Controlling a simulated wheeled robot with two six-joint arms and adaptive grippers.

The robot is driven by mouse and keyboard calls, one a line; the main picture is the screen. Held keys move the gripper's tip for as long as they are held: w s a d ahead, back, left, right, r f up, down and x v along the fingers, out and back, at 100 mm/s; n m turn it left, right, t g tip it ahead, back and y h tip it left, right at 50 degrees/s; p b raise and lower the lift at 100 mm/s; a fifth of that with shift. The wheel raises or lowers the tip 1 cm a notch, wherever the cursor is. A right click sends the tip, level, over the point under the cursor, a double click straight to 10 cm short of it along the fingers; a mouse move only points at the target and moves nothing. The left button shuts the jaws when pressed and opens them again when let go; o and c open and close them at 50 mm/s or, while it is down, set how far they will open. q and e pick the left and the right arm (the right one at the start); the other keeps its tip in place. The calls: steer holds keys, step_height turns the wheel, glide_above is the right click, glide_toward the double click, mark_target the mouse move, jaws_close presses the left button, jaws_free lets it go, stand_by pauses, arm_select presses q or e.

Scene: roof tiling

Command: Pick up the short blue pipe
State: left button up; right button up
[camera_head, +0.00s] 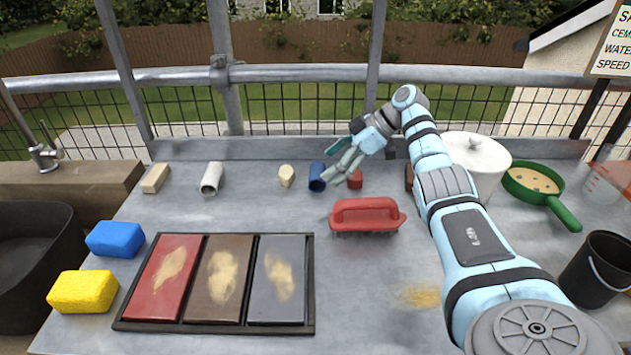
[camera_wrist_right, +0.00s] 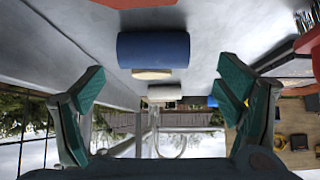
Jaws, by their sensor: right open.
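The short blue pipe (camera_head: 317,176) lies on the grey table near its back, left of my right gripper (camera_head: 342,163). In the right wrist view the blue pipe (camera_wrist_right: 153,50) is above the space between the two green-padded fingertips of the right gripper (camera_wrist_right: 160,95). The fingers are apart with nothing between them, and they do not touch the pipe. My left gripper is not in view.
A cream piece (camera_head: 286,176) and a white pipe (camera_head: 211,179) lie to the left. A tile tray (camera_head: 217,327) and sponges (camera_head: 115,239) are nearer.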

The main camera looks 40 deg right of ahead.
steer(key=x, duration=0.2)
steer(key=b+x, duration=0.1)
steer(key=x, duration=0.1)
steer(key=shift+w+a, duration=0.15)
steer(key=shift+w, duration=0.35)
steer(key=shift+w+a+f, duration=0.2)
steer(key=shift+w+f, duration=0.05)
steer(key=shift+f, duration=0.05)
steer(key=shift+c, duration=1.2)
steer(key=shift+r, duration=0.1)
steer(key=c, duration=0.8)
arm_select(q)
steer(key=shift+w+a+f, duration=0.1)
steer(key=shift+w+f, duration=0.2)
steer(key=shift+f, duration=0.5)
arm_select(e)
steer(key=shift+c, duration=0.2)
step_height(320, 180, up, 12)
steer(key=p, duration=0.3)
step_height(320, 180, up, 8)
steer(key=p, duration=0.4)
glide_above(317, 169)
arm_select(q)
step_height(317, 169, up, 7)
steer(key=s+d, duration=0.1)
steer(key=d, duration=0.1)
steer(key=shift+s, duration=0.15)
arm_select(e)
steer(key=shift+w+a, duration=0.1)
steer(key=shift+a, duration=0.15)
